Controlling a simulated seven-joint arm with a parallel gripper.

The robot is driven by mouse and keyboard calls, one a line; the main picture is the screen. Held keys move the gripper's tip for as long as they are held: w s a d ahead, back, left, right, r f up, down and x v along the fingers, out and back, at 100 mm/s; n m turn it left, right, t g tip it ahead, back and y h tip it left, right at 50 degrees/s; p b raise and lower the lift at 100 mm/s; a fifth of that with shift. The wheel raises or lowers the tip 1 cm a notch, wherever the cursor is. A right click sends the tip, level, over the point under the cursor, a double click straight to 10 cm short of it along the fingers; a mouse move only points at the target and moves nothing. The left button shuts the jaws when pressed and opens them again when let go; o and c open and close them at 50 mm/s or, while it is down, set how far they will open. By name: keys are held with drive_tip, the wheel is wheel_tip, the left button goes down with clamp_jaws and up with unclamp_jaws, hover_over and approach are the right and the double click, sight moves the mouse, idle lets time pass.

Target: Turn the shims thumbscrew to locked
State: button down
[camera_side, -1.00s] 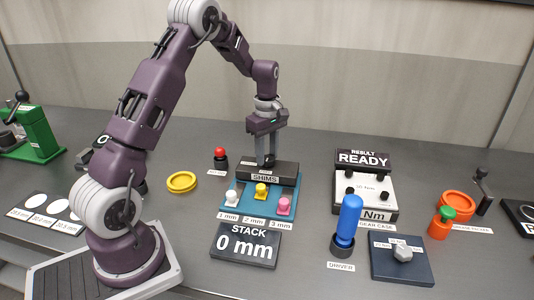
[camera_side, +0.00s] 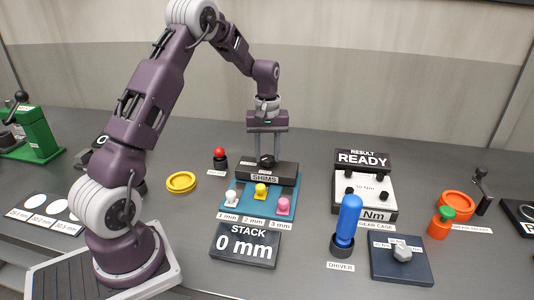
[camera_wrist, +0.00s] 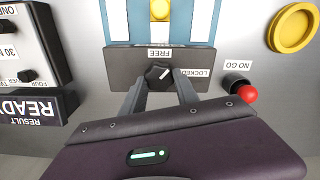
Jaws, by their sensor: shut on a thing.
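The shims thumbscrew (camera_wrist: 158,74) is a dark knob on the black SHIMS block (camera_side: 256,178). In the wrist view a FREE label sits above it and a LOCKED label to its right. A pale mark on the knob appears to point up and right, between the two labels; its exact angle is hard to read. My gripper (camera_wrist: 160,84) is shut on the thumbscrew, one finger on each side. In the side view my gripper (camera_side: 268,158) reaches straight down to the knob (camera_side: 266,160).
A blue tray (camera_side: 236,211) with white, yellow and pink knobs lies in front of the block, then a STACK display (camera_side: 245,245) reading 0 mm. A red NO GO button (camera_side: 219,153) stands left of the block. The gear case (camera_side: 375,195) stands to the right.

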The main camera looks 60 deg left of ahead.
drive_tip(key=m, duration=0.5)
drive_tip(key=shift+m, duration=0.3)
drive_tip(key=shift+d+m, duration=0.1)
drive_tip(key=shift+m, duration=2)
drive_tip(key=c, duration=0.9)
unclamp_jaws()
